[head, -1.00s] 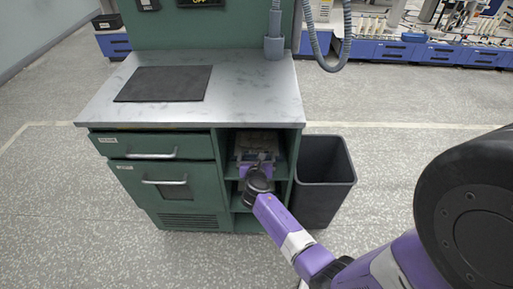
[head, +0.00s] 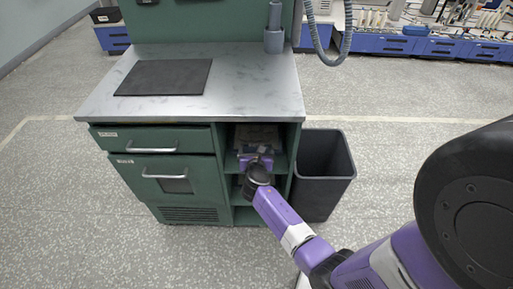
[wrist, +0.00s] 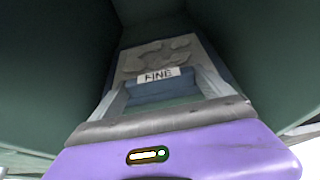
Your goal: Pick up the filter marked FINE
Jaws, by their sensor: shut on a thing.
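The filter (wrist: 143,62) marked FINE lies in the open upper compartment of the green cabinet. In the wrist view it is a grey, worn-looking block with a blue front part, and its white label (wrist: 158,75) reads FINE. It also shows dimly in the head view (head: 256,134). My gripper (wrist: 163,92) reaches in from the front, with its grey fingers at the two sides of the blue front part. It is shut on the filter. In the head view my gripper (head: 256,158) is at the compartment's mouth, and my wrist hides part of the front.
Dark green compartment walls (wrist: 50,60) stand close on both sides. A shelf divides the open bay below. A black bin (head: 325,170) stands right of the cabinet. The metal worktop (head: 245,85) above holds a dark mat (head: 163,78). Drawers are at left.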

